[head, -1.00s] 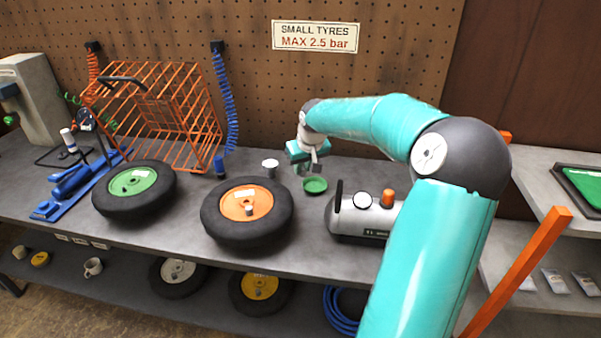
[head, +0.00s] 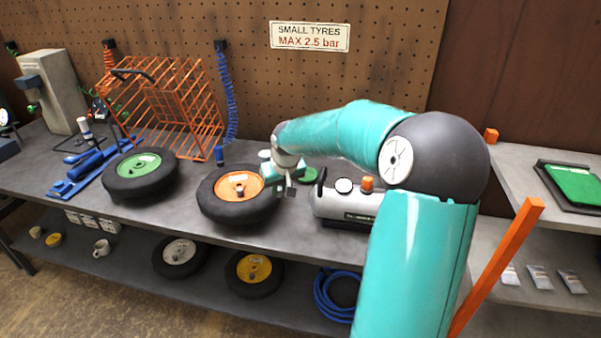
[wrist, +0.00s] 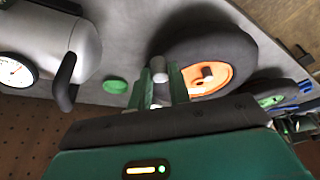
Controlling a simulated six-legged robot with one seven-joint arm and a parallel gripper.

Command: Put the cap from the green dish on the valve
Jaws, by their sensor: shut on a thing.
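My gripper (head: 289,189) is shut on a small pale grey cap (wrist: 158,66), which shows between the green fingers in the wrist view. The gripper hangs above the bench at the right edge of the tyre with the orange hub (head: 222,187). A small valve stem (wrist: 207,72) stands up from the orange hub, apart from the cap. In the head view the cap is too small to make out. The green dish (head: 308,174) lies right of the gripper and also shows in the wrist view (wrist: 115,87). I see nothing in it.
A grey tank with a gauge (head: 345,204) stands right of the dish. A green-hubbed tyre (head: 140,180), a blue stand and an orange cage (head: 175,100) are to the left.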

